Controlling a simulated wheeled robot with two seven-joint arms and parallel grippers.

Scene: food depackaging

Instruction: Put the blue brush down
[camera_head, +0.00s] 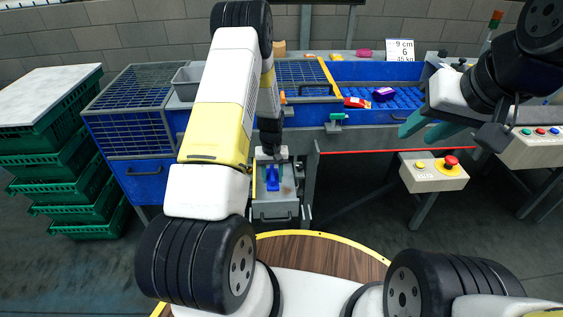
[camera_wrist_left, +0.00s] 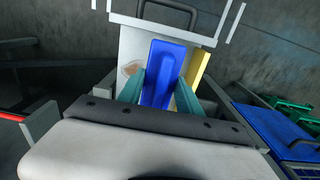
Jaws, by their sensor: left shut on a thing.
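The blue brush (camera_head: 272,178) is held by my left gripper (camera_wrist_left: 160,93), low over a grey-white open box (camera_head: 274,212) in the middle. In the left wrist view the flat blue brush (camera_wrist_left: 163,72) stands between the two teal fingers, and the gripper is shut on it. The box also shows behind it there (camera_wrist_left: 134,45). I cannot tell whether the brush touches the box bottom. My right gripper (camera_head: 426,127) is raised at the right, with its teal fingers apart and nothing between them.
A blue conveyor (camera_head: 403,98) at the back carries a purple pack (camera_head: 383,94) and a red pack (camera_head: 357,103). A control box with a red button (camera_head: 451,161) stands at the right. Green crates (camera_head: 85,215) are stacked at the left. A yellow object (camera_wrist_left: 202,70) lies beside the brush.

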